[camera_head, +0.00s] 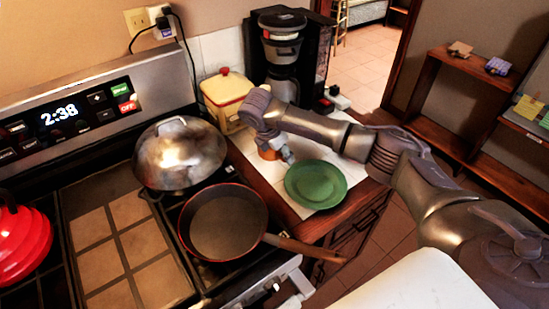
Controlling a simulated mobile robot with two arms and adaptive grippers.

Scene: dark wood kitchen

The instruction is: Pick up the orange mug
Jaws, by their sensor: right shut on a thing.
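The orange mug (267,153) is small in view and stands at the counter, behind the green plate and mostly covered by my right arm and gripper. My right arm comes in from the right, reaches over the counter and bends down at its wrist. My right gripper (281,150) is shut on the orange mug. Whether the mug's base touches the counter cannot be told. My left gripper is not in view.
A green plate (315,184) lies close in front of the mug. A yellow-and-red canister (222,98) and a black coffee maker (282,55) stand behind. A pan (228,222) with its handle over the counter edge, a lidded pot (179,155) and a red kettle (22,243) are on the stove.

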